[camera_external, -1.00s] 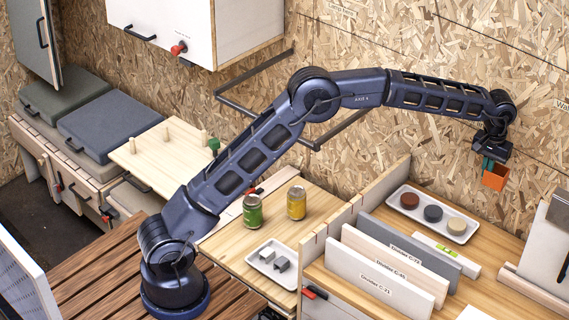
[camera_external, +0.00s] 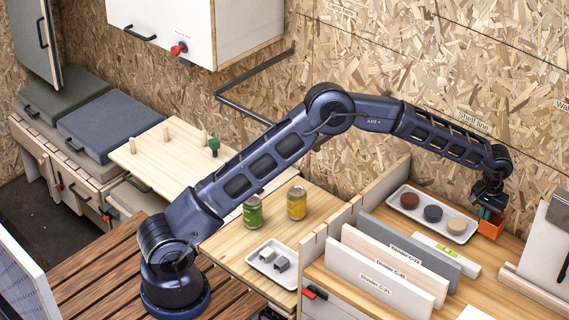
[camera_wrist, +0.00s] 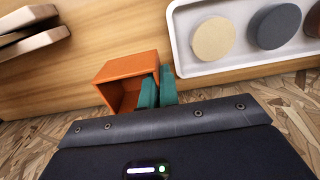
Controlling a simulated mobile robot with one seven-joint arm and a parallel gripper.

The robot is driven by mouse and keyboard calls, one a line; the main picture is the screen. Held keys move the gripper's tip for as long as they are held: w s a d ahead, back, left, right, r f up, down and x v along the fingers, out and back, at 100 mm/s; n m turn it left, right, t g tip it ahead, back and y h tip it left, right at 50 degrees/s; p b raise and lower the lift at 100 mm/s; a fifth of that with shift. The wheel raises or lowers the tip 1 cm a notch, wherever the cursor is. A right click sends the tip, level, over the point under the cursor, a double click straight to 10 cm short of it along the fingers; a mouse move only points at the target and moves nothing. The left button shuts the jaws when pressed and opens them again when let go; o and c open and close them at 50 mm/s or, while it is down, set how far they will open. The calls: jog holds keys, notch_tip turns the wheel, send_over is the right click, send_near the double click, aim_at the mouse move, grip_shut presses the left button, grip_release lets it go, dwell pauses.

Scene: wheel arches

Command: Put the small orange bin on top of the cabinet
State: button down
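The small orange bin (camera_external: 491,226) is low over the right wooden worktop (camera_external: 503,255), close to the back wall and right of the white tray; I cannot tell whether it touches the top. My gripper (camera_external: 486,212) is above it, teal fingers at its rim. In the wrist view the bin (camera_wrist: 122,72) has its open side towards the camera, and my gripper (camera_wrist: 158,76) pinches its right wall, one finger inside and one outside. A white wall cabinet (camera_external: 165,30) with a red knob hangs at the upper left; its top is out of frame.
The white tray (camera_external: 425,222) holds three round pucks. Upright dividers (camera_external: 385,275) and a small white box (camera_external: 450,258) stand before it. A slanted board (camera_external: 548,298) is at right. A green jar (camera_external: 253,211) and yellow jar (camera_external: 297,203) stand on the middle bench.

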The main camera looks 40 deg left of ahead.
aim_at(485, 243)
jog(key=shift+f, duration=2.7)
jog(key=shift+f, duration=0.1)
jog(key=c, duration=2)
grip_release()
jog(key=shift+o, duration=0.3)
